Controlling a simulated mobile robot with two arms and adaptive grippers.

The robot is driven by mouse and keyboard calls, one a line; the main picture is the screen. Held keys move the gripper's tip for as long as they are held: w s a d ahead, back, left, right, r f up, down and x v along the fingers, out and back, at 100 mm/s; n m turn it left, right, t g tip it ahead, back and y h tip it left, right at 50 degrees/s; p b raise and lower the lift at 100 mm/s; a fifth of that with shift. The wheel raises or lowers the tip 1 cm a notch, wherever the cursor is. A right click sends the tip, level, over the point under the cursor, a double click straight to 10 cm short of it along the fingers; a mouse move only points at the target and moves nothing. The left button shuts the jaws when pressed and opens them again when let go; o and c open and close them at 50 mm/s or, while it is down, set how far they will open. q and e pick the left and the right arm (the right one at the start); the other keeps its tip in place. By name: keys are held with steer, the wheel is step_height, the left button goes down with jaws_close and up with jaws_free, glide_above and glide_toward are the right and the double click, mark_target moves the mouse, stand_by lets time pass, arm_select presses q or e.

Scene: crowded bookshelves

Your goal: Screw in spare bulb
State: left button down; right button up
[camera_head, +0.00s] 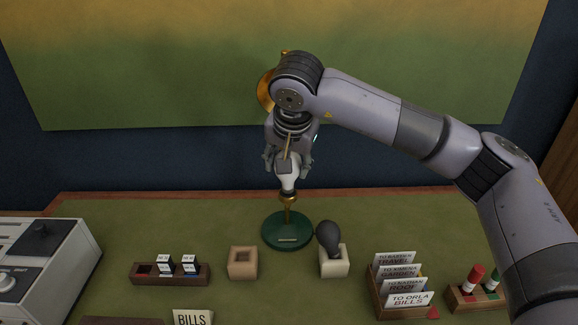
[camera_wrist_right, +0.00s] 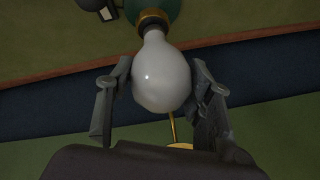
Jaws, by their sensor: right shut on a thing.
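A white bulb (camera_head: 287,183) is held neck down over the brass socket (camera_head: 288,198) of the desk lamp, which has a round green base (camera_head: 287,231). My right gripper (camera_head: 288,163) is shut on the bulb from above. In the right wrist view, the bulb (camera_wrist_right: 161,80) sits between the two fingers, and its neck meets the brass socket (camera_wrist_right: 154,19). How deep the neck sits in the socket is hidden. A dark grey bulb (camera_head: 328,236) stands in a white block holder (camera_head: 334,264) right of the lamp. My left gripper is out of view.
An empty wooden block holder (camera_head: 243,264) stands left of the lamp. A tray with small bottles (camera_head: 170,272), a white device (camera_head: 40,262), a card box (camera_head: 403,290) and a marker stand (camera_head: 473,294) line the desk. The lamp's brass shade (camera_head: 265,90) is behind my right wrist.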

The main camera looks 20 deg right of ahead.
steer(key=m+h, duration=0.1)
steer(key=m, duration=0.2)
steer(key=shift+a+r, duration=0.1)
steer(key=m+h, duration=0.1)
steer(key=m, duration=0.1)
steer(key=m+g+h+p, duration=0.1)
steer(key=m, duration=0.1)
steer(key=shift+m+g, duration=0.3)
steer(key=shift+m, duration=0.1)
steer(key=o, duration=1)
